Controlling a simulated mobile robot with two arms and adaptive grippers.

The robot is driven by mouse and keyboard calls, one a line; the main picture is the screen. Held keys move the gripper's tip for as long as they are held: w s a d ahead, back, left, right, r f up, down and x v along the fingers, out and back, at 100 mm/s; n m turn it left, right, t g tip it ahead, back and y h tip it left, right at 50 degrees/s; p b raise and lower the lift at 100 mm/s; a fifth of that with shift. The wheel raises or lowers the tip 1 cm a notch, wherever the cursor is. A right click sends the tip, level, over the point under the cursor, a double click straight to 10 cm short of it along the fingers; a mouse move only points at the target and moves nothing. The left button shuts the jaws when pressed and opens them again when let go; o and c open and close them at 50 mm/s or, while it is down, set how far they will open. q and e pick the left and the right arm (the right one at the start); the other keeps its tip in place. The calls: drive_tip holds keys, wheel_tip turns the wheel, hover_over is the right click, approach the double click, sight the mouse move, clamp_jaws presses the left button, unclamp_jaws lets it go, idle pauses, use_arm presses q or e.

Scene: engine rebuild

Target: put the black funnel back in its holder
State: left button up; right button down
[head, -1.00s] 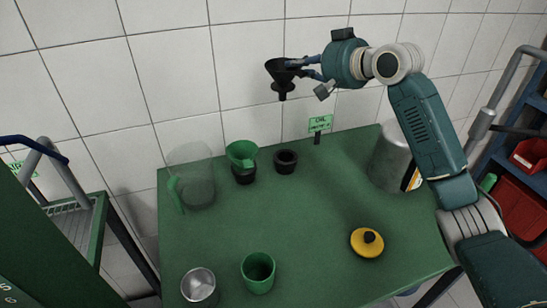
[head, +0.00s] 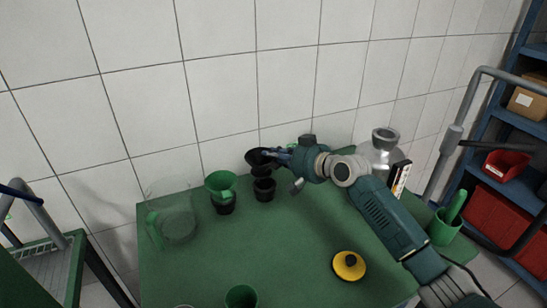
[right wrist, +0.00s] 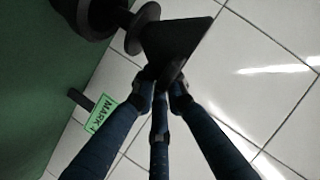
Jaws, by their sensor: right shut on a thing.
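My right gripper (head: 275,154) is shut on the rim of the black funnel (head: 256,158). The funnel is upright, cone at the top, right above the black ring-shaped holder (head: 264,190) at the back of the green table. I cannot tell whether its spout tip has entered the holder. The right wrist view shows the gripper fingers (right wrist: 163,88) on the funnel's rim (right wrist: 178,38) and the dark holder (right wrist: 82,18) near the spout end. My left gripper is not in view.
A green funnel (head: 221,183) sits in a similar black holder (head: 224,207) just left. A clear jug (head: 175,212) stands further left. A yellow lid (head: 349,265) and green cup (head: 241,297) are nearer. A metal can (head: 383,153) stands right. The table's middle (head: 265,240) is clear.

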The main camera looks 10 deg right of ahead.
drive_tip(key=shift+f, duration=0.55)
drive_tip(key=shift+f+b, duration=0.4)
drive_tip(key=shift+f, duration=0.15)
drive_tip(key=c, duration=1.8)
unclamp_jaws()
drive_tip(key=shift+o, duration=0.2)
